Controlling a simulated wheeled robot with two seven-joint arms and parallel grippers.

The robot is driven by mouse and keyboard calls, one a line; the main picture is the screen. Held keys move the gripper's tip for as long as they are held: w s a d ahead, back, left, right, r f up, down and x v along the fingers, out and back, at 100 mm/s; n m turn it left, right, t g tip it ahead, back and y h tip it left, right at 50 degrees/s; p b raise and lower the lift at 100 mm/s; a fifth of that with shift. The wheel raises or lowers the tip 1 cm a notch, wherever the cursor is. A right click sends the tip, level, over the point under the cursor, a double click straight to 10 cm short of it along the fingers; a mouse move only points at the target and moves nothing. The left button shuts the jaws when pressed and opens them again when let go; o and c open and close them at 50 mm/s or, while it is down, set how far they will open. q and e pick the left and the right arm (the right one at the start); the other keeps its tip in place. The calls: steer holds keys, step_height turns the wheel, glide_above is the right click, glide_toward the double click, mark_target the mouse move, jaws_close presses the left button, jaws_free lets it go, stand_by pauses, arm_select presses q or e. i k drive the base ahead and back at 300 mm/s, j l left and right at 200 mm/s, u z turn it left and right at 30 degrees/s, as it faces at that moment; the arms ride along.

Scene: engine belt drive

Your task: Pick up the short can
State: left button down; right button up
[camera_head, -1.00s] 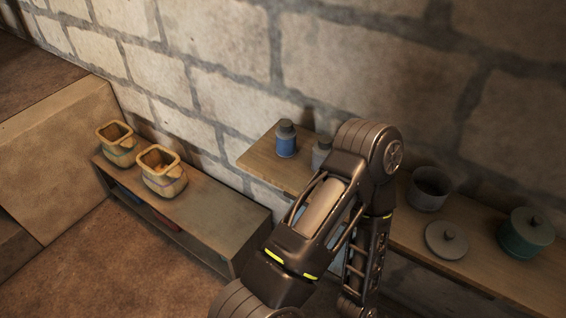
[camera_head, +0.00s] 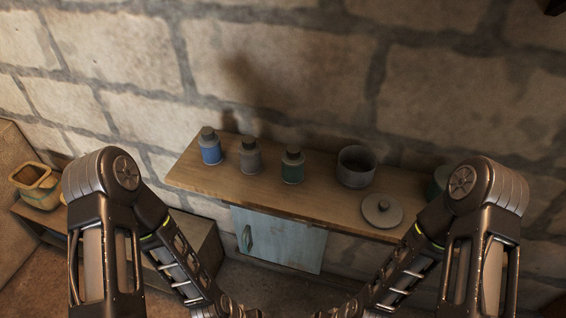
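Three small capped containers stand upright in a row on the wooden shelf (camera_head: 330,207): a blue one (camera_head: 211,149), a grey one (camera_head: 250,158) and a dark green one (camera_head: 292,169). They look alike in height, and I cannot tell which one is the short can. My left arm comes down from the left and my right arm from the right. Both run in front of and below the shelf to the bottom edge of the picture. My grippers lie beyond that edge, so their fingers do not show. Neither arm touches the containers.
Right of the containers are an open grey pot (camera_head: 356,168) and a round lid (camera_head: 381,210). A teal pot (camera_head: 439,181) is partly hidden behind my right arm. A pale blue cabinet door (camera_head: 280,240) hangs below the shelf. A stone wall stands behind. A yellowish pot (camera_head: 36,181) sits at left.

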mark_target(292, 169)
steer(key=z, duration=1.75)
steer(key=k+j, duration=0.4)
steer(key=k, duration=0.15)
